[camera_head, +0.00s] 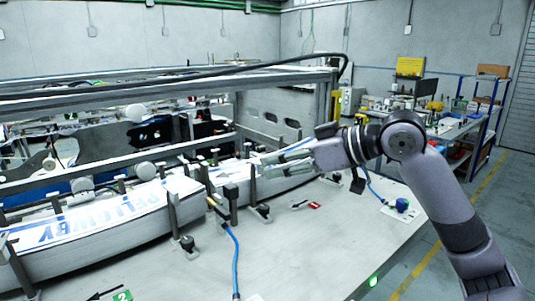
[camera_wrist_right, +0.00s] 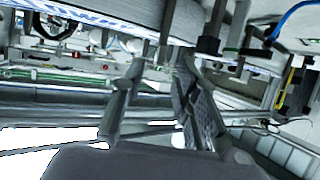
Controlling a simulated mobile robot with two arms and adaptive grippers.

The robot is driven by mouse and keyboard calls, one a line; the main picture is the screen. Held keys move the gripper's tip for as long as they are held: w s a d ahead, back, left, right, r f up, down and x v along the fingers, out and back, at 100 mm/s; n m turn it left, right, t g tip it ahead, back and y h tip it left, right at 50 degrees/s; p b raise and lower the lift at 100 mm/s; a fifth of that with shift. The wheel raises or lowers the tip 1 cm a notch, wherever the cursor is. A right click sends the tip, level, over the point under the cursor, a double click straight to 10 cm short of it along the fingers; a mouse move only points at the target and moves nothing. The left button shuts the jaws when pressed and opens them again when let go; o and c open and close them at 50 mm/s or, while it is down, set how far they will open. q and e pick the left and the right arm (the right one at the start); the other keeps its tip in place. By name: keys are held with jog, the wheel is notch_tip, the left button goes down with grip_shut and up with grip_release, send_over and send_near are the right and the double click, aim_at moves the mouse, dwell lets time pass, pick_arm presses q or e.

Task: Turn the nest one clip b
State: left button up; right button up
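A long curved label magazine holds a stack of white labels with blue lettering (camera_head: 90,220) and runs from the lower left toward the middle of the head view. Dark upright clips with knobs stand along its near side, one (camera_head: 173,215) by the labels and another (camera_head: 230,203) nearer the middle. I cannot tell which part is the nest. My right gripper (camera_head: 264,166) is at the far end of the magazine, fingers pointing left and spread, with nothing seen between them. The wrist view shows its two fingers apart (camera_wrist_right: 160,68), below the magazine's edge. My left gripper is not in view.
A blue hose (camera_head: 236,262) runs down the grey table top (camera_head: 310,250), with a small red tag (camera_head: 314,206) on it. A blue-topped knob (camera_head: 402,205) is near the right edge. A long rail (camera_head: 180,85) crosses behind. The front table area is mostly clear.

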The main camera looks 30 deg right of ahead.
jog(key=shift+p+x, duration=0.4)
jog(key=shift+x, duration=1.3)
grip_shut()
